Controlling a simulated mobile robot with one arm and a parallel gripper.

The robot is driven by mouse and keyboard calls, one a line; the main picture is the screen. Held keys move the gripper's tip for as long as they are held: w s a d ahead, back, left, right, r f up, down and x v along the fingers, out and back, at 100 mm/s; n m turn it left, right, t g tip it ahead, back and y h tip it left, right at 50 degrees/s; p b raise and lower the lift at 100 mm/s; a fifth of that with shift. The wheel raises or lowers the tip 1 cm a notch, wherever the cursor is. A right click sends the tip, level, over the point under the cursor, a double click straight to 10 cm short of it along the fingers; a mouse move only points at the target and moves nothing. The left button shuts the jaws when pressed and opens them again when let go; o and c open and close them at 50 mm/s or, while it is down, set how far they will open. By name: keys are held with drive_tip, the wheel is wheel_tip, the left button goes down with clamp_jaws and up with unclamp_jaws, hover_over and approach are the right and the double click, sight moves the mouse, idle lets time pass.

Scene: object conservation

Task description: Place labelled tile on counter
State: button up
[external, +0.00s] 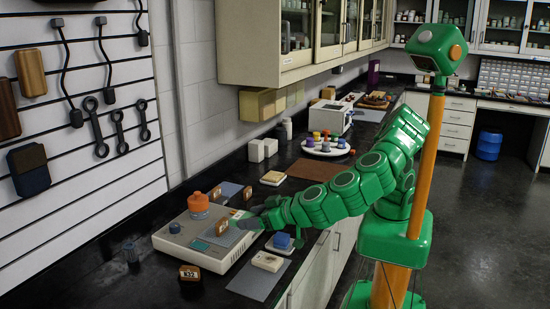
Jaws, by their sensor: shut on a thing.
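My gripper (251,221) is over the right side of a pale bench device (186,243) on the black counter (110,283). It is shut on a small tile-like thing (238,214), mostly hidden by the fingers; any label on it is too small to read.
Bare counter lies at the front left, around a small dark jar (130,253).

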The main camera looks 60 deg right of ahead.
hover_over(257, 285)
wheel_tip(257, 285, down, 12)
drive_tip(key=shift+a, duration=0.15)
drive_tip(key=shift+f, duration=0.1)
drive_tip(key=shift+f, duration=4.7)
drive_tip(key=shift+w+f, duration=0.1)
drive_tip(key=o, duration=1.3)
drive_tip(key=shift+f, duration=0.15)
